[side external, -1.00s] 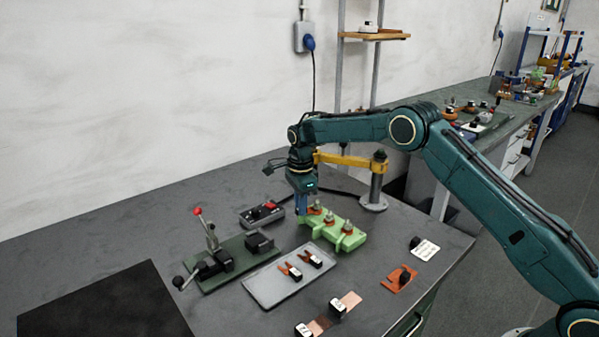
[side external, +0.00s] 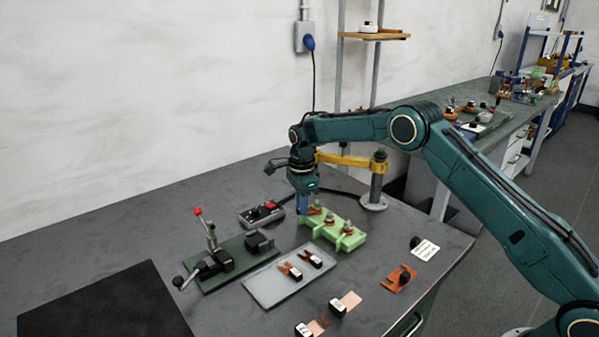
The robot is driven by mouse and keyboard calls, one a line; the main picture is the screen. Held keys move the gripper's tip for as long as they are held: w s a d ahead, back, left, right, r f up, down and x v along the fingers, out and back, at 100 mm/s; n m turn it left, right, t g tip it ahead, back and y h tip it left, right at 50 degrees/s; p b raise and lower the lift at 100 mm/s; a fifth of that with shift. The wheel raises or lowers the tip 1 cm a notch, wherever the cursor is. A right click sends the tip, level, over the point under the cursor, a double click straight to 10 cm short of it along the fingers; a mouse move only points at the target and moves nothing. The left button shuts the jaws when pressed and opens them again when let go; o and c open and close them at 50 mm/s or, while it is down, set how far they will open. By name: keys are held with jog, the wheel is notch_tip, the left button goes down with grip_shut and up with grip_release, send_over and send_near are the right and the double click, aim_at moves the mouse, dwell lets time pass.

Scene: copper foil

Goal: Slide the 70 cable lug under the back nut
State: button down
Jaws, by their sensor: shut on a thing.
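The green terminal block (side external: 345,241) stands on the bench with several studs and nuts in a row along its top. The back nut (side external: 315,207) is at its far left end, close to my gripper. My gripper (side external: 303,213) points down with blue fingers at that end of the block. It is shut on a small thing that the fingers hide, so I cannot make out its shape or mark. I cannot tell whether it touches the nut. Two fork-shaped copper lugs (side external: 290,271) with dark bodies lie on the grey tray; their numbers are unreadable.
The grey tray (side external: 262,293) lies in front of the block. A green crimping fixture (side external: 225,268) with a red-knobbed lever stands left. A grey box (side external: 262,214) with red on top is behind. A yellow arm on a post (side external: 376,185) stands behind right. A black mat (side external: 105,305) lies front left.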

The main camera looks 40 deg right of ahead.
jog(key=shift+s+d, duration=0.1)
jog(key=shift+d, duration=0.3)
dwell(0.7)
jog(key=shift+f, duration=0.15)
dwell(1.0)
jog(key=c, duration=1.7)
grip_release()
jog(key=shift+r, duration=0.25)
jog(key=shift+r, duration=0.75)
jog(key=shift+r, duration=0.55)
jog(key=shift+o, duration=0.4)
jog(key=o, duration=0.5)
jog(key=shift+c, duration=0.2)
